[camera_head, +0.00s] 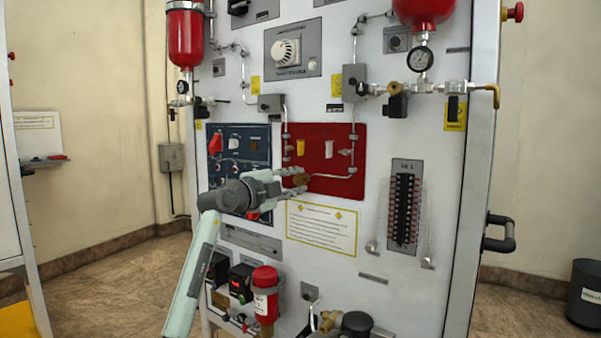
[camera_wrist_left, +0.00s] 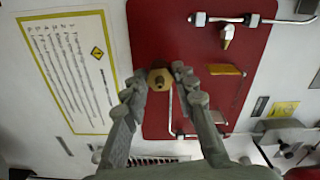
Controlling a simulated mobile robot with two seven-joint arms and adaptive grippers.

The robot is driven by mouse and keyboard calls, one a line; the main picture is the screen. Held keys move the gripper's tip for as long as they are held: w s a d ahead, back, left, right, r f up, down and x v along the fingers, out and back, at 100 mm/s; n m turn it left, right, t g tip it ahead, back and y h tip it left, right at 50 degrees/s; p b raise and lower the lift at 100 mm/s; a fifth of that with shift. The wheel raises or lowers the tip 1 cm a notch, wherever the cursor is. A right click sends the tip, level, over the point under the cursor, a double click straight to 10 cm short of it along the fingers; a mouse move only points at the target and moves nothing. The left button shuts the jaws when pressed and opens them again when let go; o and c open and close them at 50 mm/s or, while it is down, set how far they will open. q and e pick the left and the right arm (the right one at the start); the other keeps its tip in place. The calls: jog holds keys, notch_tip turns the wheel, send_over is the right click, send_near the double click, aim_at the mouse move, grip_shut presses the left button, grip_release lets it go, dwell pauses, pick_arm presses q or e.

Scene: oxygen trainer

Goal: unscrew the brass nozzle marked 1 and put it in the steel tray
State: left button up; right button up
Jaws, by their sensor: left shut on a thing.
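A brass nozzle (camera_wrist_left: 160,78) with a hexagonal face sits low on the red panel (camera_wrist_left: 185,25). My left gripper (camera_wrist_left: 160,74) is shut on it, with one fingertip on each side. In the head view the left gripper (camera_head: 299,184) reaches the lower left part of the red panel (camera_head: 345,172), and its fingers mostly cover the brass nozzle (camera_head: 300,179). I cannot read a number on the nozzle. I cannot make out a steel tray in either view. My right gripper is not in view.
Thin metal pipes (camera_head: 352,150) run over the red panel, near a yellow piece (camera_head: 301,147). A yellow-edged sign (camera_head: 322,228) is just below the gripper. A red bottle (camera_head: 265,293) and other equipment stand low at the front. Open floor lies to the left.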

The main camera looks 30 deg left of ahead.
pick_arm(q)
jog(key=shift+d+r+n+p, duration=0.1)
jog(key=shift+n+p, duration=0.35)
jog(key=shift+n, duration=1.25)
jog(key=n, duration=0.3)
jog(key=shift+n, duration=0.3)
jog(key=shift+n, duration=0.5)
jog(key=o, duration=1.1)
